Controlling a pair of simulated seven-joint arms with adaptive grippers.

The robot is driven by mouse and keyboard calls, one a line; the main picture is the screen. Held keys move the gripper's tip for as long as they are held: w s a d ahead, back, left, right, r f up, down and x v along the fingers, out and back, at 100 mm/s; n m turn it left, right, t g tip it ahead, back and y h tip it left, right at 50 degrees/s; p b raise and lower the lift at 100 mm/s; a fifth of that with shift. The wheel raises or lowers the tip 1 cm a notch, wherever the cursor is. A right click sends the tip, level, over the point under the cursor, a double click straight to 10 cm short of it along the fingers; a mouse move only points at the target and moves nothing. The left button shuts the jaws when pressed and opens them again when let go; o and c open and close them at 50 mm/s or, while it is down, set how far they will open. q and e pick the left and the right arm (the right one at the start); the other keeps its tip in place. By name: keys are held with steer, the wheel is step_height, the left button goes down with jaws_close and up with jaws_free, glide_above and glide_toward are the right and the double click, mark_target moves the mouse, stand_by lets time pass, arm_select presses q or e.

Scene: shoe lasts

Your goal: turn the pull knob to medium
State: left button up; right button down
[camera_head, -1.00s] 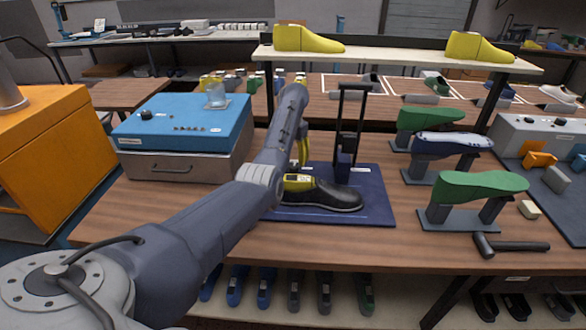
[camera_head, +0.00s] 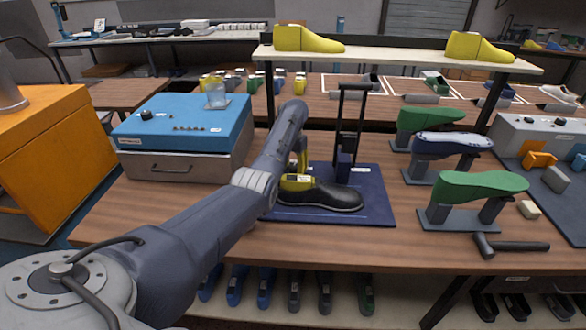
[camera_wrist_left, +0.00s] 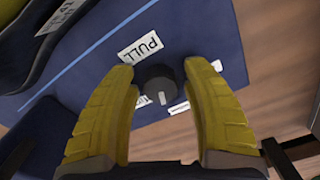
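The pull knob (camera_wrist_left: 160,84) is a dark round knob with a pale pointer mark, beside a white PULL label (camera_wrist_left: 140,48) on a blue base (camera_wrist_left: 85,75). My left gripper (camera_wrist_left: 158,68) is open, with one yellow finger on each side of the knob. I cannot tell whether either finger touches it. Other small white labels lie around the knob, partly covered by the fingers. In the head view, my left gripper (camera_head: 302,155) is mostly behind my arm over the blue base (camera_head: 375,208), and the knob is hidden. My right gripper is not in view.
A black shoe (camera_head: 325,196) with a yellow last lies on the base by a black upright frame (camera_head: 343,110). Green lasts on stands (camera_head: 470,187) and a hammer (camera_head: 510,246) are at right. A blue-topped box (camera_head: 185,125) stands at left.

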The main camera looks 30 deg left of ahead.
mark_target(294, 167)
arm_select(q)
steer(key=c, duration=0.9)
steer(key=shift+d+n, duration=0.1)
steer(key=shift+n, duration=1.8)
steer(key=shift+c, duration=0.2)
steer(key=o, duration=1.2)
steer(key=shift+r, duration=6)
